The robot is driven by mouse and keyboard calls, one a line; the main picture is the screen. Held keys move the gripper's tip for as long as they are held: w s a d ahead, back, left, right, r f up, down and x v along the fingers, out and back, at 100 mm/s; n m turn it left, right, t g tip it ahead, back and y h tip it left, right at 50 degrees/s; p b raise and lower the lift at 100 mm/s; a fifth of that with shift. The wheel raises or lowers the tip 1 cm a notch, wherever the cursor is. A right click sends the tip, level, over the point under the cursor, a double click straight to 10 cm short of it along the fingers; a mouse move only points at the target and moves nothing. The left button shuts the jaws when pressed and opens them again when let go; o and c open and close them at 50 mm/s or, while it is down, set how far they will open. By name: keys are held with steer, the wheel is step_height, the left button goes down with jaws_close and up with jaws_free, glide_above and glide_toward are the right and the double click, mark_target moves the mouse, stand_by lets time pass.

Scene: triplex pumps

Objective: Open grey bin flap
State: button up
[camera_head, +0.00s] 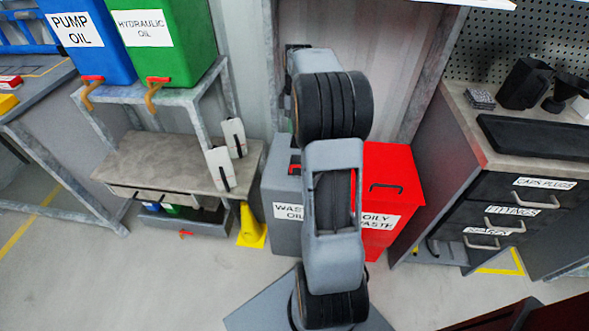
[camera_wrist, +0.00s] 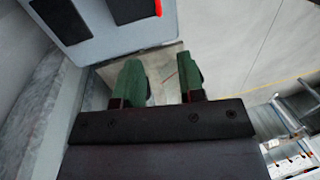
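The grey bin labelled WASTE OIL (camera_head: 285,209) stands on the floor beside the red bin, partly hidden behind my arm. A dark handle with a red part (camera_head: 294,169) shows on its top. In the wrist view, a grey panel with black parts and a red edge (camera_wrist: 104,35) fills the upper left; it looks like part of the grey bin, but I cannot tell whether its flap is open. My gripper (camera_wrist: 163,82) has two green fingers set apart with nothing between them, just below this panel in the picture. In the head view the gripper is mostly hidden by my arm.
The red OILY WASTE bin (camera_head: 399,238) stands to the right of the grey bin. A drawer cabinet (camera_head: 504,190) is farther right. A low bench (camera_head: 160,165) and a yellow wedge-shaped object (camera_head: 251,228) are left. The floor at front left is clear.

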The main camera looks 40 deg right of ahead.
steer(key=b, duration=0.4)
glide_above(295, 161)
steer(key=s+a, duration=0.3)
steer(key=s, duration=0.1)
step_height(295, 161, down, 14)
steer(key=shift+r, duration=0.25)
steer(key=shift+c, duration=0.5)
jaws_close()
